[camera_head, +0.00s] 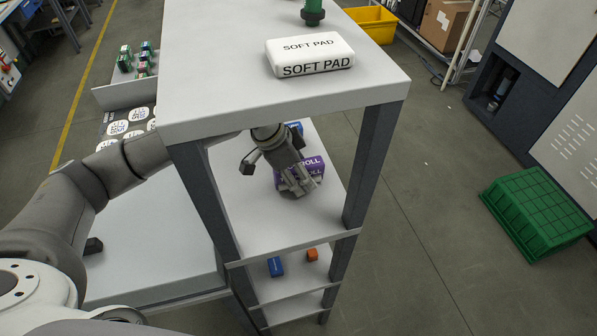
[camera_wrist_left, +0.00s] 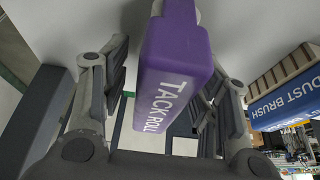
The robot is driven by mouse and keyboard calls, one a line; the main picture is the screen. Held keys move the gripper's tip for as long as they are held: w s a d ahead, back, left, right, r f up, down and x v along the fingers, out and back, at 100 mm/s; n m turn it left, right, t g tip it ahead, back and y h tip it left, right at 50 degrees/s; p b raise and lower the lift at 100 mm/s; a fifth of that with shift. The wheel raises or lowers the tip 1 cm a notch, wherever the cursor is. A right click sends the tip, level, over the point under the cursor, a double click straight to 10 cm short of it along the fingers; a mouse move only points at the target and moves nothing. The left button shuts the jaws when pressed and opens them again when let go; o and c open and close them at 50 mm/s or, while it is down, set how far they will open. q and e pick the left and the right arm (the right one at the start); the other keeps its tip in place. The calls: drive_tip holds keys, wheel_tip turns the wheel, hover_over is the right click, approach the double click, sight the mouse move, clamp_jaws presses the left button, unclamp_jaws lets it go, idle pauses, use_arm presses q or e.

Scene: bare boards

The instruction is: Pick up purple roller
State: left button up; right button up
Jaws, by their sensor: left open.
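The purple roller (camera_head: 315,166), marked TACK ROLL, lies on the white shelf board under the top of the shelf unit. My left gripper (camera_head: 297,181) reaches in under the top at the roller and hides part of it. In the left wrist view the roller (camera_wrist_left: 175,62) lies between my two fingers, one on each side. The left gripper (camera_wrist_left: 166,75) is open; whether a finger touches the roller I cannot tell. My right gripper is not in view.
The white top board (camera_head: 225,70) of the shelf unit overhangs my left arm and carries a SOFT PAD pack (camera_head: 310,54). A grey post (camera_head: 370,165) stands right of the roller. A blue DUST BRUSH box (camera_wrist_left: 285,100) is beside the gripper. Lower shelves hold small boxes.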

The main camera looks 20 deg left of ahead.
use_arm(q)
drive_tip(key=shift+f+p, duration=0.25)
drive_tip(key=shift+p, duration=0.2)
idle(0.5)
drive_tip(key=c, duration=1.2)
